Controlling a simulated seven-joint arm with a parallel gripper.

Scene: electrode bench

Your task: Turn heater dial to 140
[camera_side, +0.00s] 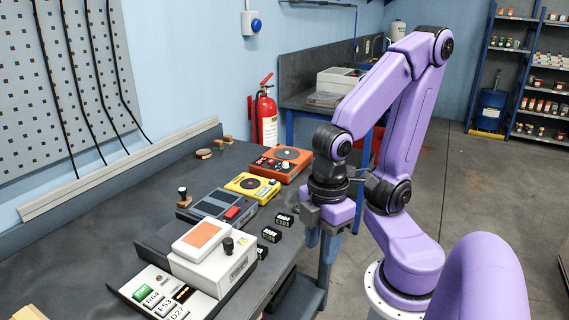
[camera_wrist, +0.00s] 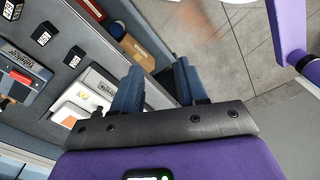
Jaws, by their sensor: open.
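A white device (camera_side: 232,262) with an orange top plate (camera_side: 201,234) and an upright black knob (camera_side: 228,245) stands at the near end of the bench. Red (camera_side: 280,165) and yellow (camera_side: 252,187) boxes with dark round discs stand farther back. I cannot tell for sure which one is the heater, and no dial reading is legible. My gripper (camera_side: 322,246) points down just beyond the bench's right edge, apart from the devices. In the wrist view my gripper (camera_wrist: 158,70) has its two blue-grey fingers spread with nothing between them. A pale device (camera_wrist: 72,112) lies left of them.
A dark device with a red button (camera_side: 233,212) stands between the yellow box and the white one. Several small black labelled blocks (camera_side: 271,234) line the bench edge. A panel with labelled tiles (camera_side: 160,290) lies in front. A fire extinguisher (camera_side: 265,118) stands behind.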

